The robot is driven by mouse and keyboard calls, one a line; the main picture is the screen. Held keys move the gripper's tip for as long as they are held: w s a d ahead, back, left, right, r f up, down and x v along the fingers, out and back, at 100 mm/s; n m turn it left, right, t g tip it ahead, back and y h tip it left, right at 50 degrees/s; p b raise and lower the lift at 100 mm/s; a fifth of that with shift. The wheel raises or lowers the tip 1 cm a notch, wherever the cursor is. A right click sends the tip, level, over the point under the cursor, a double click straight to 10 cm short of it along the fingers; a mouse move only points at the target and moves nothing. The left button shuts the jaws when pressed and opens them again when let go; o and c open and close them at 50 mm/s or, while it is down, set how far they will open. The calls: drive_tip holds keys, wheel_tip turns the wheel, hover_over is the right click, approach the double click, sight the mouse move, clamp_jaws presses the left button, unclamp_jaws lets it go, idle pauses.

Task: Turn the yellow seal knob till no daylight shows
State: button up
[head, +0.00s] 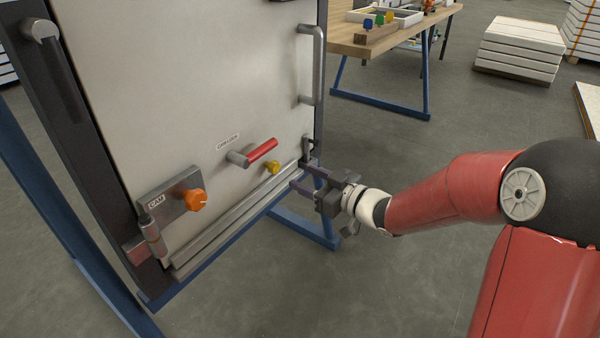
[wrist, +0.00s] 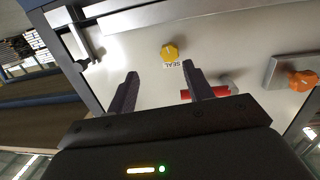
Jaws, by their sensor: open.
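The yellow seal knob (head: 273,167) sits low on the pale door panel (head: 200,80), just above the bottom rail (head: 235,222). My gripper (head: 299,176) is open and empty, just right of the knob in the head view. In the wrist view the fingertips (wrist: 160,71) point toward the panel, with the knob beyond the gap between them. The gripper appears apart from the knob. I cannot tell whether daylight shows at the seal.
A red-handled cam lever (head: 262,150) projects above and left of the knob. An orange cam knob (head: 195,199) is farther left. A vertical grey handle (head: 318,65) and blue frame legs (head: 305,228) are nearby. Open floor lies right, with a workbench (head: 395,38) behind.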

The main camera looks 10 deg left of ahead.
sight(277, 169)
drive_tip(key=shift+g+y, duration=0.4)
drive_tip(key=shift+y, duration=0.2)
drive_tip(key=x, duration=0.8)
drive_tip(key=shift+s+a+f+b, duration=0.2)
drive_tip(key=shift+s+b, duration=0.1)
drive_tip(key=shift+s, duration=0.05)
drive_tip(key=c, duration=1)
drive_tip(key=shift+o, duration=0.2)
drive_tip(key=m+p, duration=0.1)
drive_tip(key=p, duration=0.2)
drive_tip(key=shift+r, duration=0.3)
drive_tip(key=shift+f+m+p, duration=0.15)
drive_tip(key=shift+m+p, duration=0.55)
drive_tip(key=shift+m, duration=0.3)
drive_tip(key=shift+f, duration=0.15)
drive_tip(key=o, duration=1)
drive_tip(key=shift+c, duration=0.2)
